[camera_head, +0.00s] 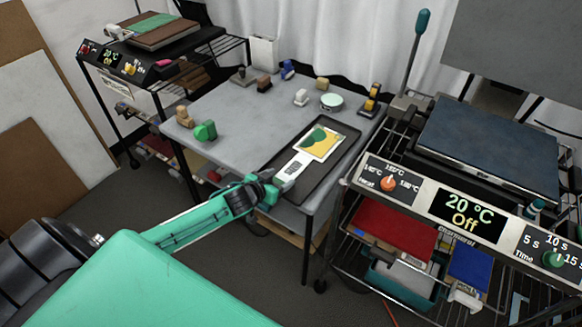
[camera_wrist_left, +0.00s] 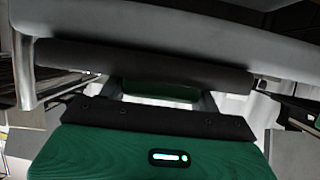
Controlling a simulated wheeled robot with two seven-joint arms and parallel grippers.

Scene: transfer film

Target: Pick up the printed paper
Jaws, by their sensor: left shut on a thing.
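The printed paper (camera_head: 322,142) is a white sheet with a yellow and green picture. It lies over a black tray (camera_head: 338,172) on the grey table, and a narrower white part reaches toward the front edge. My left gripper (camera_head: 272,186) is at the table's front edge, shut at the near end of that white part. The exact contact is hidden by the fingers. In the left wrist view the green gripper body (camera_wrist_left: 150,150) and dark bars fill the middle; the paper cannot be made out clearly there. My right gripper is not in view.
The grey table (camera_head: 235,125) holds several small stamps and blocks, including a green one (camera_head: 205,131), and a round tin (camera_head: 331,101). A heat press (camera_head: 490,150) reading 20 °C, Off stands close at the right. Another press (camera_head: 150,35) is at the back left.

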